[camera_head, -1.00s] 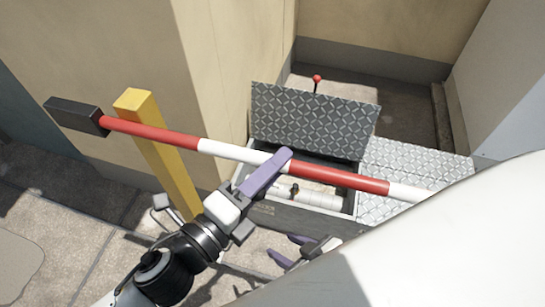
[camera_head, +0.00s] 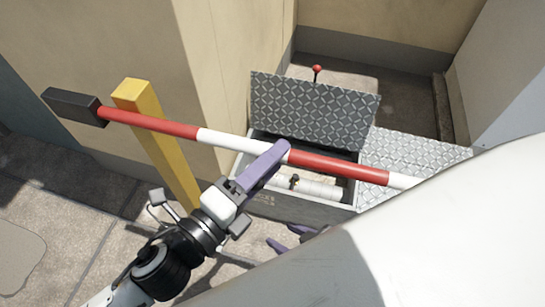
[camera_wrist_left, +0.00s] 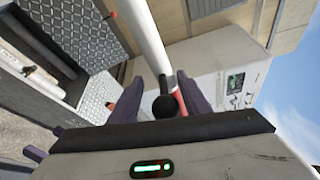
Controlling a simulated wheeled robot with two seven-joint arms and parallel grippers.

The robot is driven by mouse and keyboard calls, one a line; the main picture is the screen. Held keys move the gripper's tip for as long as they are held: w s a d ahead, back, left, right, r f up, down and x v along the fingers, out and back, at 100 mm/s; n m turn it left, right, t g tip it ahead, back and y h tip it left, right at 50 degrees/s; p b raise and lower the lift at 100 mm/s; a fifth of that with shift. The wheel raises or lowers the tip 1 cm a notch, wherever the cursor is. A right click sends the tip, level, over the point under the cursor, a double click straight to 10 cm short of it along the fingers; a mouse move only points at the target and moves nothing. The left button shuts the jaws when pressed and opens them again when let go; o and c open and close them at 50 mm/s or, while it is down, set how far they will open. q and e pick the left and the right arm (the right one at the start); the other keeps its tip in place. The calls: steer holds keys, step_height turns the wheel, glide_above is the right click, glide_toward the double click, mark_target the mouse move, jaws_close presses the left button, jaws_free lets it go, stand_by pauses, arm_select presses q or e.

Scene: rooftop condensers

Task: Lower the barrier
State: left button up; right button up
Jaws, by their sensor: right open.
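The barrier is a red-and-white striped pole (camera_head: 325,165) with a dark block (camera_head: 75,105) at its left end, beside a yellow post (camera_head: 155,130). It slants across the head view, and its right end passes behind a white shape. My left gripper (camera_head: 275,152) is at the pole's middle, a purple finger across the white part by a red band. In the left wrist view the white pole (camera_wrist_left: 146,35) runs between the spread fingers of my left gripper (camera_wrist_left: 160,88), with gaps at both sides. My right gripper (camera_head: 287,240) is lower, open, partly hidden by the white shape.
A metal box (camera_head: 290,205) with a raised diamond-plate lid (camera_head: 310,110) stands behind the pole, white pipes inside. A red-knobbed lever (camera_head: 317,72) rises behind the lid. Beige walls (camera_head: 100,50) stand at the back left; paving is open at lower left.

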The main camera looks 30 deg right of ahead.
arm_select(q)
steer(key=v, duration=0.9)
steer(key=shift+s+a, duration=0.15)
steer(key=shift+a, duration=0.15)
